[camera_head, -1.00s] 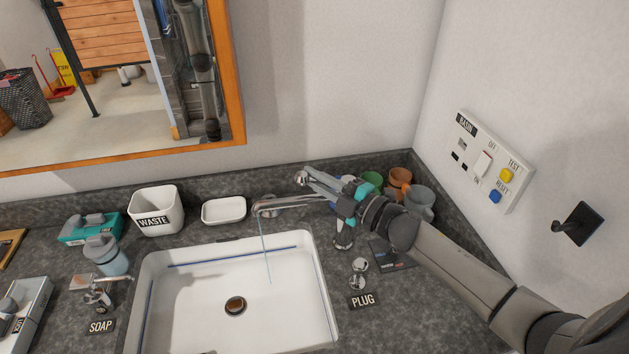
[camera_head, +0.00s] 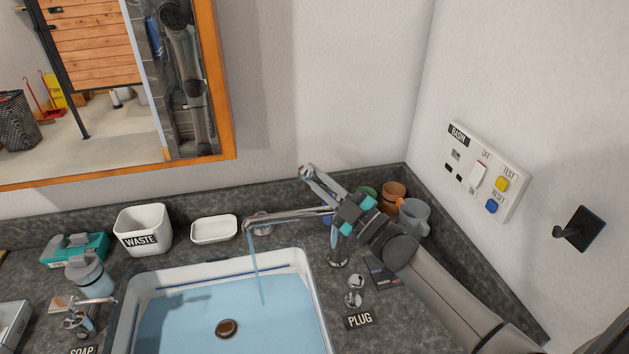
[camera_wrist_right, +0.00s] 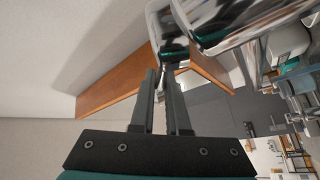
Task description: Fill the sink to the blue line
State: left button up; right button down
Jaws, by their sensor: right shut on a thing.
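The white sink (camera_head: 310,300) holds pale blue water (camera_head: 190,312) across its basin. A thin blue line runs along the inner wall; the water surface lies close to it at the back, and I cannot tell whether they meet. The round brown-centred drain (camera_head: 227,328) shows through the water. A blue stream falls from the chrome tap spout (camera_head: 285,215). My right gripper (camera_head: 336,203) is shut on the chrome tap lever (camera_head: 318,183), above the tap body (camera_head: 338,255). The right wrist view shows the fingers (camera_wrist_right: 164,75) against shiny chrome. My left gripper is not in view.
Knobs (camera_head: 355,290) stand behind the PLUG label (camera_head: 359,321). Cups (camera_head: 414,216) crowd the back right corner. A WASTE bin (camera_head: 143,230), white dish (camera_head: 214,229) and soap dispenser (camera_head: 90,278) stand on the counter (camera_head: 440,270). A BASIN switch panel (camera_head: 487,172) is on the right wall.

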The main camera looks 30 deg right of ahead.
jog(key=shift+a+r, duration=0.2)
jog(key=shift+r, duration=0.05)
jog(key=c, duration=0.9)
grip_release()
jog(key=shift+s+a, duration=0.1)
jog(key=shift+s+d+f, duration=0.1)
jog(key=shift+d+f, duration=0.05)
jog(key=shift+d, duration=0.05)
jog(key=shift+s+d+f, duration=0.1)
jog(key=shift+s+f, duration=0.05)
jog(key=shift+s, duration=0.2)
jog(key=b+v, duration=0.2)
jog(key=v, duration=1.2)
